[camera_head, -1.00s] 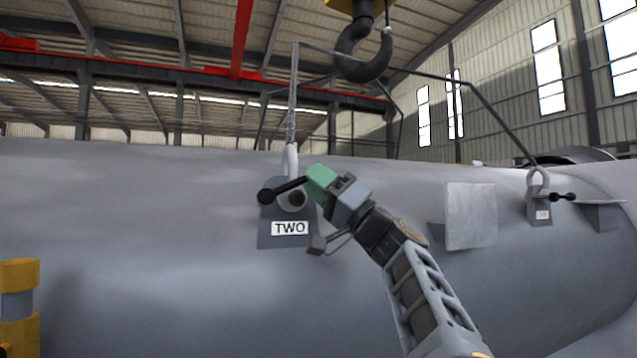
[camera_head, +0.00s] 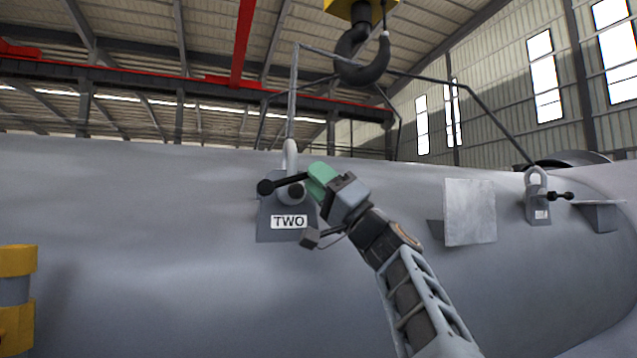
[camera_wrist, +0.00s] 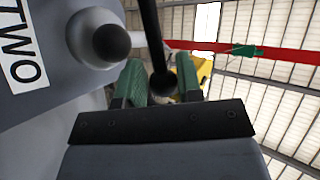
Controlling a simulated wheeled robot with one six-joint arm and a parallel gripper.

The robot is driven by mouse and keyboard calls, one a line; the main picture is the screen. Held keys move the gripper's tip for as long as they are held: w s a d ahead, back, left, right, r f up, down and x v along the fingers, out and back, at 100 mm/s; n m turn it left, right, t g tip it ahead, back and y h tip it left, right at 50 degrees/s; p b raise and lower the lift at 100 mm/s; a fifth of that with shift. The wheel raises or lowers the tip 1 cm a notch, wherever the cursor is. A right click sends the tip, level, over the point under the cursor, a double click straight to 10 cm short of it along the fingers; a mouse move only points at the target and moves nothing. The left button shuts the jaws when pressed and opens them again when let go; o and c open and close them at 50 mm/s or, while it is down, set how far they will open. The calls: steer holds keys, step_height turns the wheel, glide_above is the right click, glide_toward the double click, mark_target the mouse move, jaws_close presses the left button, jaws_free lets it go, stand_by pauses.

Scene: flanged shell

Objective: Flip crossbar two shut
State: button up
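Crossbar two is a black bar with ball ends (camera_head: 265,187), set across the round pin head of the grey lug (camera_head: 268,228) labelled TWO. It slants slightly up to the right, still lying across the pin rather than along the lug. My gripper (camera_head: 321,178), with green fingers, is at its right end.
A shackle (camera_head: 290,158) with a taut sling leg rises from lug two to the crane hook (camera_head: 362,62). A pale plate (camera_head: 470,212) stands out from the shell (camera_head: 130,220) to the right. Another lug with a black crossbar (camera_head: 561,196) is farther right.

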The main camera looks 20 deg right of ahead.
steer(key=shift+o, duration=0.5)
steer(key=b+v, duration=0.7)
steer(key=v, duration=0.7)
steer(key=shift+a, duration=0.1)
